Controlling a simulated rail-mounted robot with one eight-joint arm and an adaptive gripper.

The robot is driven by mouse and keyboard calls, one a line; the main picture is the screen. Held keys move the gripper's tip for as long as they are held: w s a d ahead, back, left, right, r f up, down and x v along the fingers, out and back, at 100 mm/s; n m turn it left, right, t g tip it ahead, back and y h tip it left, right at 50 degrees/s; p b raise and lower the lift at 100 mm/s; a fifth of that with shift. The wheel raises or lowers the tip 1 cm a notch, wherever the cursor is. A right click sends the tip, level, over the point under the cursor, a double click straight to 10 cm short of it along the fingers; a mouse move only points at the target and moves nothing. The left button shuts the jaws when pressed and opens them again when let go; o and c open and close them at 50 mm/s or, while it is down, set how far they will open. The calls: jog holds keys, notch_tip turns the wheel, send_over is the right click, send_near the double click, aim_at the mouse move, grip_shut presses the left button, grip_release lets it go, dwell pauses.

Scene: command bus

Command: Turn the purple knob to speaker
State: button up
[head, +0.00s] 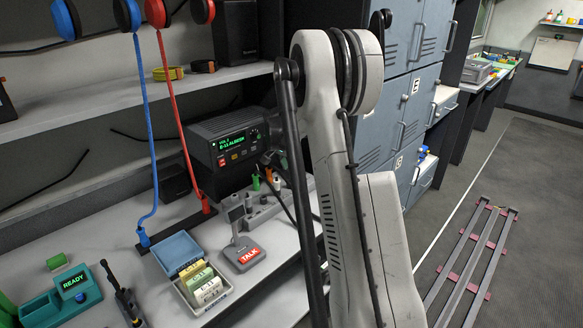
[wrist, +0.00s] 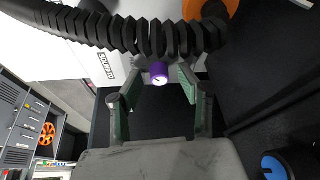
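The purple knob (wrist: 159,70) shows in the wrist view on a pale panel (wrist: 115,62). It has a white front face with a small dark mark, too small to read. Dark lettering on the panel left of the knob appears turned and is hard to read. My gripper (wrist: 160,82) is open, with green-padded fingers to the left and right of the knob and gaps on both sides. I cannot tell whether the fingertips reach past its face. In the head view my arm covers much of the middle, and neither the knob nor my gripper shows.
In the head view a radio (head: 229,148) with a green display stands on the desk. A TALK button unit (head: 245,254) and a tray of labelled cards (head: 222,289) sit nearby. Blue-grey lockers (head: 410,110) stand behind my arm. A black ribbed hose (wrist: 120,32) crosses above the knob.

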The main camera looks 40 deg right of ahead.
grip_shut()
jog(key=shift+n, duration=0.3)
jog(key=n, duration=0.2)
jog(key=n+t+y+b, duration=0.1)
jog(key=n, duration=0.1)
jog(key=shift+s+t, duration=0.1)
jog(key=shift+t, duration=0.2)
jog(key=n, duration=0.2)
jog(key=n+t+y+b, duration=0.1)
jog(key=n, duration=0.1)
jog(key=shift+d+n+y, duration=0.1)
jog(key=shift+n+y, duration=0.2)
jog(key=shift+n, duration=0.1)
jog(key=n+y+b, duration=0.1)
jog(key=n, duration=0.3)
jog(key=shift+d+y, duration=0.1)
jog(key=shift+y, duration=0.3)
jog(key=shift+n+y, duration=0.7)
jog(key=shift+n, duration=1.5)
